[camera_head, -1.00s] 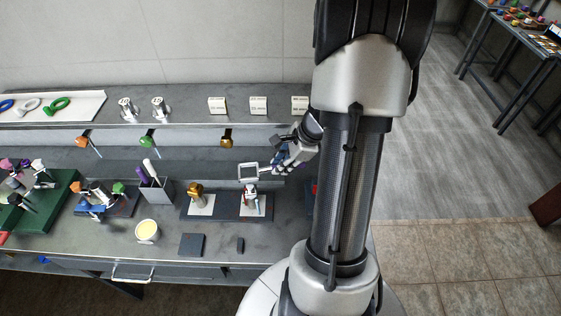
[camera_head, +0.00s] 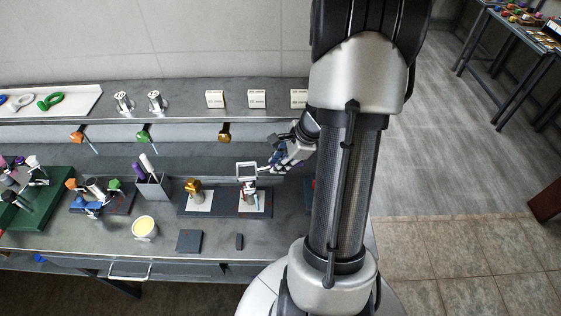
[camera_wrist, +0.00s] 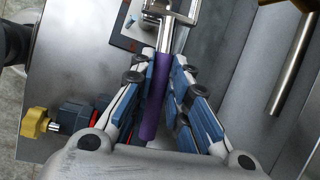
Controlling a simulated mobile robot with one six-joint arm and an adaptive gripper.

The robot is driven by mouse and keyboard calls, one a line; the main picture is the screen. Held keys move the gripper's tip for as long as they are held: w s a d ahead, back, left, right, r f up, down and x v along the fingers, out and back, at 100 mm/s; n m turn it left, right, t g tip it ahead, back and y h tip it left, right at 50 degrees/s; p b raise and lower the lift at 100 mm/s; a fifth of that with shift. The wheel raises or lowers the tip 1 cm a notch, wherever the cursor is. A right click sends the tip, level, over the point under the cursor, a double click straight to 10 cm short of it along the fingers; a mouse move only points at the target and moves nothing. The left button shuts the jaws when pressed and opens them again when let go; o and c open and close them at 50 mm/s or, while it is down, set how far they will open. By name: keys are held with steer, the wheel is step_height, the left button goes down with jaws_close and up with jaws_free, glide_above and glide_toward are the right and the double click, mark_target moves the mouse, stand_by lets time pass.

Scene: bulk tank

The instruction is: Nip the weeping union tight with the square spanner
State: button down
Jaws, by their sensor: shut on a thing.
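My gripper (camera_head: 277,160) is shut on the purple handle (camera_wrist: 155,100) of the square spanner, seen between the fingers in the wrist view. The spanner's pale, open square head (camera_head: 246,172) points left in the head view, just above the right-hand fitting (camera_head: 250,196) on a dark base with a white pad. I cannot tell whether head and fitting touch. In the wrist view the head (camera_wrist: 180,18) is cut by the top edge, with a metal fitting (camera_wrist: 146,26) beside it. A brass fitting (camera_head: 194,188) stands on the left pad. No drip is discernible.
Brass, green and orange knobs line the ledge behind (camera_head: 225,132). A red and yellow-ended part (camera_wrist: 55,120) lies left of my gripper in the wrist view.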

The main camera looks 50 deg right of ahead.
step_height(320, 180, down, 8)
steer(key=b, duration=0.7)
stand_by(0.6)
steer(key=shift+s+a, duration=0.1)
stand_by(0.4)
steer(key=shift+s+a+m+h+b, duration=0.45)
steer(key=shift+a+m+b, duration=0.25)
steer(key=shift+m, duration=0.35)
steer(key=shift+s+a+m+h+b, duration=0.45)
steer(key=shift+a+m+b, duration=0.3)
steer(key=shift+m, duration=0.35)
steer(key=shift+s+a+m+h+b, duration=0.5)
steer(key=shift+a+m, duration=0.3)
steer(key=shift+m, duration=0.25)
steer(key=shift+w+d+n, duration=0.1)
steer(key=shift+d+n, duration=0.2)
step_height(320, 180, up, 7)
steer(key=p, duration=0.6)
steer(key=shift+p, duration=0.4)
